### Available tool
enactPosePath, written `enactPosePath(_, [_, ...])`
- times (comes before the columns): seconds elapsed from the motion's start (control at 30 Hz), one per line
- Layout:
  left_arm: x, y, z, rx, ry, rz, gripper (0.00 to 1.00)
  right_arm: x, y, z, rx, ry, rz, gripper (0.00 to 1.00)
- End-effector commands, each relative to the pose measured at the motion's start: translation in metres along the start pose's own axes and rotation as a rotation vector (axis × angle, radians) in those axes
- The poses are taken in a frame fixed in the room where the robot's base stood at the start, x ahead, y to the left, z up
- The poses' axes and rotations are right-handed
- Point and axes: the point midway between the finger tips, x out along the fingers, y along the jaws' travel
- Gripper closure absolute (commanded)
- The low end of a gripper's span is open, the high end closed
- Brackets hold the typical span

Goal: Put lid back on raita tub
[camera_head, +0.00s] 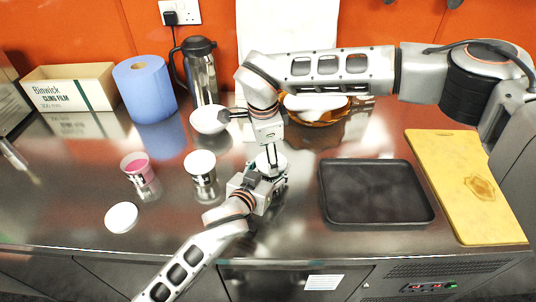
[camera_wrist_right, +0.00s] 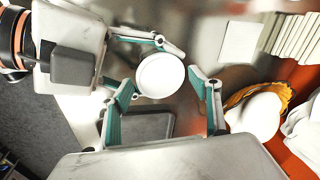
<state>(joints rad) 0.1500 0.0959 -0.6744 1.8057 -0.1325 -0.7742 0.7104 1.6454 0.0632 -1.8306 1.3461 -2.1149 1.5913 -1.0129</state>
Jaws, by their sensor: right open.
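My left gripper (camera_head: 265,180) comes in from the lower left and is closed around a white round lid-like disc (camera_wrist_right: 161,75); whether a tub is under the disc is hidden. My right gripper (camera_head: 271,154) points down just above that disc. In the right wrist view its teal fingers (camera_wrist_right: 165,108) are spread wide, with the disc beyond them. A tub with white contents or top (camera_head: 201,166) stands left of my left gripper. A tub with pink contents (camera_head: 137,167) stands further left. A loose white lid (camera_head: 121,217) lies flat in front of it.
A dark tray (camera_head: 375,205) and a yellow board (camera_head: 455,180) lie to the right. A white bowl-like object (camera_head: 209,120), a steel flask (camera_head: 200,72), a blue roll (camera_head: 145,90) and a cling film box (camera_head: 72,88) stand behind. An orange-rimmed bowl (camera_head: 318,120) is partly behind my right arm.

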Motion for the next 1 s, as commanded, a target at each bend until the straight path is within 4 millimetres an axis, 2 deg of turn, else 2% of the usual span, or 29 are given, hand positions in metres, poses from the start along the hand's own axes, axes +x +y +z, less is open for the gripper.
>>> enactPosePath(0.03, [-0.0001,0.0001,-0.0011,0.000,0.002,0.000,0.84,0.0001,0.0000,0.0000,0.000,0.000,0.000,0.54])
enactPosePath(0.17, [-0.0001,0.0001,-0.0010,0.000,0.002,0.000,0.84,0.0001,-0.0001,0.0000,0.000,0.000,0.000,0.88])
enactPosePath(0.2, [-0.0001,0.0001,-0.0011,0.000,0.002,0.000,0.84,0.0001,-0.0001,0.0000,0.000,0.000,0.000,0.89])
enactPosePath(1.0, [-0.0001,0.0002,-0.0012,0.000,0.002,0.001,0.84,0.0089,-0.0001,-0.0001,0.000,0.001,0.000,0.89])
